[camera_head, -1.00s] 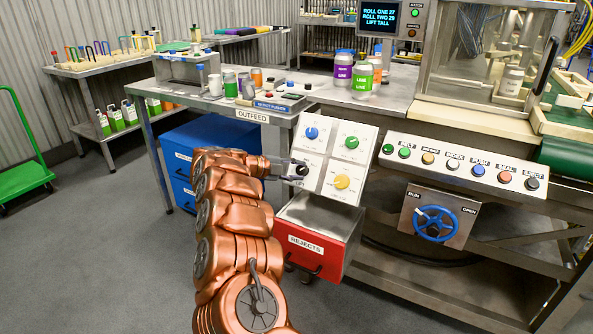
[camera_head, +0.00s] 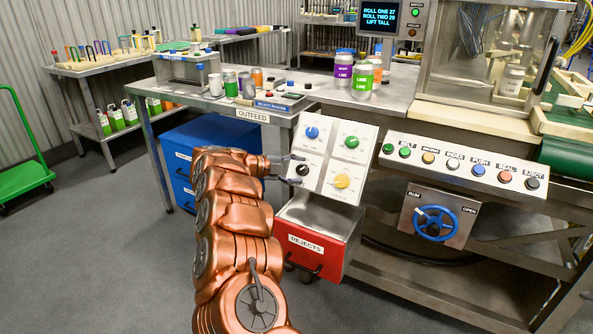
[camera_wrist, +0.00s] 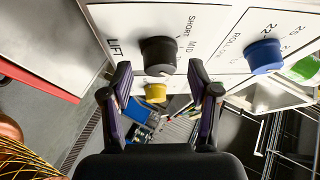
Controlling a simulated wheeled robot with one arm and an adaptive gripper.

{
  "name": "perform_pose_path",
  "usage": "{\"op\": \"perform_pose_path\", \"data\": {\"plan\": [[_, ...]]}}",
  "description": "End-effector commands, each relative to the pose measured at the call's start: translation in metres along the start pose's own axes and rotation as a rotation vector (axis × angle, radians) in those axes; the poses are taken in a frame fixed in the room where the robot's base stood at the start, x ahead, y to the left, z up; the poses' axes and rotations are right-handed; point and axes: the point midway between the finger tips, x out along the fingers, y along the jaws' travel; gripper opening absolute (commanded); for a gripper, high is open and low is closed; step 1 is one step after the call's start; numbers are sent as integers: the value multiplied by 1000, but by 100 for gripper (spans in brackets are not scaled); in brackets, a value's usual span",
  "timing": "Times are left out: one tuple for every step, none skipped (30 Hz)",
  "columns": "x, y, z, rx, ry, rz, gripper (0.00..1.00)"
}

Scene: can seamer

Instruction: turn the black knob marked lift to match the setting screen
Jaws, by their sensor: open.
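The black lift knob (camera_head: 302,169) is at the lower left of the tilted white panel (camera_head: 325,185). In the wrist view the knob (camera_wrist: 159,52) stands just beyond my fingertips, beside the words LIFT, SHORT and MID; a TALL mark is not readable. I cannot tell for sure where its pointer aims. My gripper (camera_head: 288,167) is at the panel's left side; in the wrist view my gripper (camera_wrist: 160,76) has its two fingers spread, with no visible hold on the knob. The setting screen (camera_head: 379,18) reads ROLL ONE 27, ROLL TWO 29, LIFT TALL.
The same panel carries a blue knob (camera_head: 311,133), a green knob (camera_head: 351,142) and a yellow knob (camera_head: 342,181). A red rejects bin (camera_head: 318,250) is below it. A row of buttons (camera_head: 465,165) and a blue handwheel (camera_head: 435,223) are to the right.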

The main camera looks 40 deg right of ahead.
Motion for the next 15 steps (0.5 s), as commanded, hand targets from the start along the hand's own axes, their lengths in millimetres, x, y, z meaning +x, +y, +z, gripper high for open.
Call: {"op": "perform_pose_path", "data": {"plan": [[-3, 0, 0, 0, -1, 0, 61], [-5, 0, 0, 0, -2, 0, 61], [-9, 0, 0, 0, -2, 0, 61], [-12, 0, 0, 0, -1, -1, 61], [-17, 0, 0, 0, -1, -1, 61], [-23, 0, 0, 0, -1, -1, 61], [-28, 0, 0, 0, -1, -1, 61], [-34, 0, 1, -1, -2, -1, 61], [-42, 0, 1, -1, -4, -1, 61], [-49, 0, 1, -1, -5, -1, 61], [-55, 0, 1, 0, -5, -2, 61], [-63, -1, 1, 0, -5, -3, 61], [-69, 0, 1, 0, -4, -3, 61], [-74, 0, 1, 0, -3, -2, 61], [-81, 0, 0, 0, -1, -1, 61]]}}
